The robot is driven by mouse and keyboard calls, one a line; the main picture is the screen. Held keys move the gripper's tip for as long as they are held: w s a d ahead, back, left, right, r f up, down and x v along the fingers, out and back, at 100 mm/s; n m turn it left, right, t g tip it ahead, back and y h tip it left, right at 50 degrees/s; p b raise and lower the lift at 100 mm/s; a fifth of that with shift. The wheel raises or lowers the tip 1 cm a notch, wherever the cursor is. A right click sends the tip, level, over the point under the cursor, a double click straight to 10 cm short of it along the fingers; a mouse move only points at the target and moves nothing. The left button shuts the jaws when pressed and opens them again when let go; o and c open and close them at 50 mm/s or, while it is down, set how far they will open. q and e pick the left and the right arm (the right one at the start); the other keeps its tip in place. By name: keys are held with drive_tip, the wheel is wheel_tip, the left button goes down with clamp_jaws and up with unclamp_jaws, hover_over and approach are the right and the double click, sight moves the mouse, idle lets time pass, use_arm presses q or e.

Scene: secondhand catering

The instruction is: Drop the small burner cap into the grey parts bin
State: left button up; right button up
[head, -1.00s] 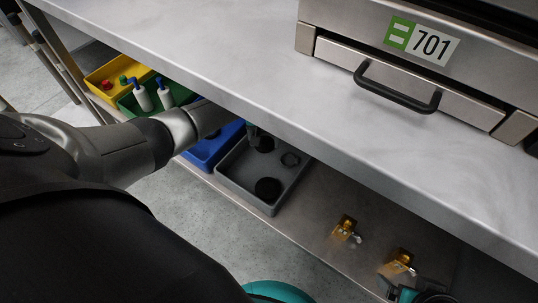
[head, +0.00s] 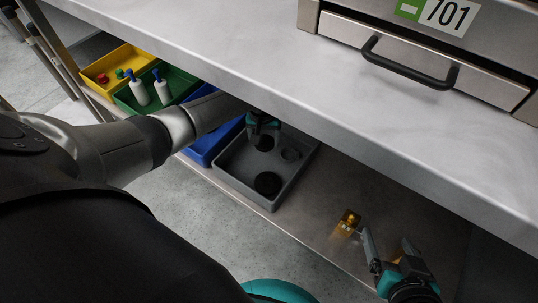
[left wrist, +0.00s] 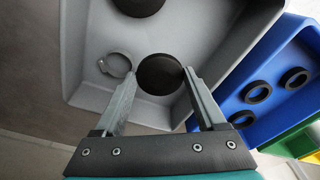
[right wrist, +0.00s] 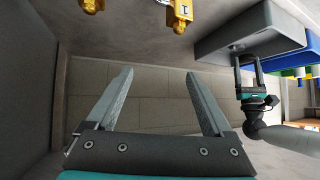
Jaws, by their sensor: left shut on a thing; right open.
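The small burner cap (left wrist: 160,74) is a black disc between my left gripper's fingertips (left wrist: 160,80). In the head view, my left gripper (head: 263,128) is shut on the cap (head: 264,143), under the table edge and over the grey parts bin (head: 239,187). The cap's height above the bin floor is hard to tell. Inside the bin lie another black disc (head: 268,184) and a ring-shaped part (head: 290,154). My right gripper (head: 387,242) is open and empty near the brass fittings; its open fingers also show in the right wrist view (right wrist: 160,80).
A blue bin (head: 204,153) with black rings, a green bin (head: 130,103) with white bottles and a yellow bin (head: 96,70) stand left of the grey one. A brass fitting (head: 348,220) lies on the lower shelf. The steel tabletop (head: 240,60) overhangs the shelf.

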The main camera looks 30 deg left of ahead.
use_arm(q)
drive_tip(key=o, duration=1.5)
drive_tip(key=shift+r, duration=0.1)
use_arm(e)
drive_tip(key=shift+d, duration=0.1)
use_arm(q)
drive_tip(key=shift+s+r+p, duration=0.1)
drive_tip(key=shift+r+p, duration=0.65)
drive_tip(key=shift+r, duration=0.15)
wheel_tip(320, 180, up, 3)
drive_tip(key=shift+s+d+r+p, duration=0.1)
drive_tip(key=shift+s+d+p, duration=0.05)
drive_tip(key=shift+p, duration=1.05)
drive_tip(key=shift+s+r+p, duration=0.1)
drive_tip(key=shift+r+p, duration=0.45)
drive_tip(key=shift+r, duration=0.6)
use_arm(e)
drive_tip(key=s+d+f+g+h, duration=0.2)
drive_tip(key=s+d+f+g, duration=0.2)
drive_tip(key=s+d+g, duration=0.1)
drive_tip(key=shift+d+f+m+g+h, duration=0.15)
drive_tip(key=shift+d+m+g+h, duration=0.15)
drive_tip(key=shift+d+g+h, duration=0.15)
use_arm(q)
drive_tip(key=shift+d, duration=0.1)
